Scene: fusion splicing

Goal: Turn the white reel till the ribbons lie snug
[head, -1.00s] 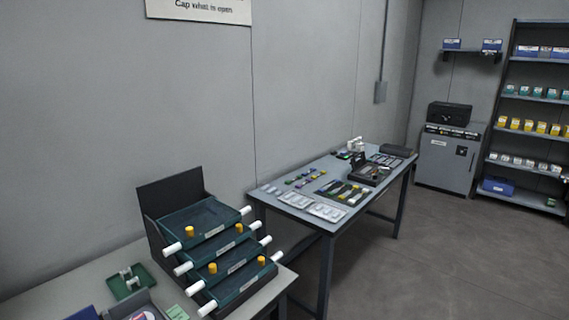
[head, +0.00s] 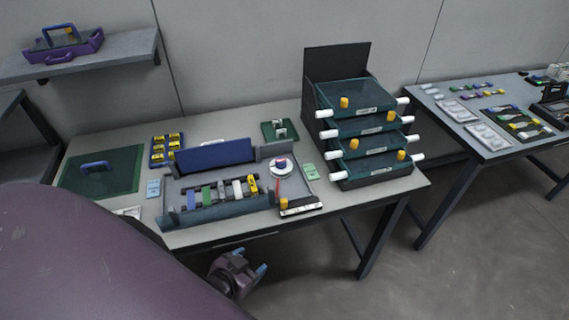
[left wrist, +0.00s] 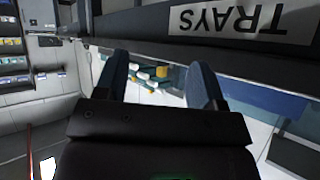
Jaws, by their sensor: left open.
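The white reel (head: 281,172) lies flat at the right end of a blue-grey splicing fixture (head: 235,208) on the near table. A small purple and blue knob shows on its top. Coloured strips (head: 222,192), perhaps the ribbons, lie side by side across the fixture; how snug they are is too small to tell. My left gripper (head: 262,262) is below the table's front edge, apart from the reel. It is open and empty; its two fingers (left wrist: 162,78) stand apart in the left wrist view. My right gripper is not in view.
A stack of green trays (head: 365,172) with white and yellow knobs stands right of the fixture. The table edge (head: 235,240) is above my gripper. A second table (head: 450,122) stands right.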

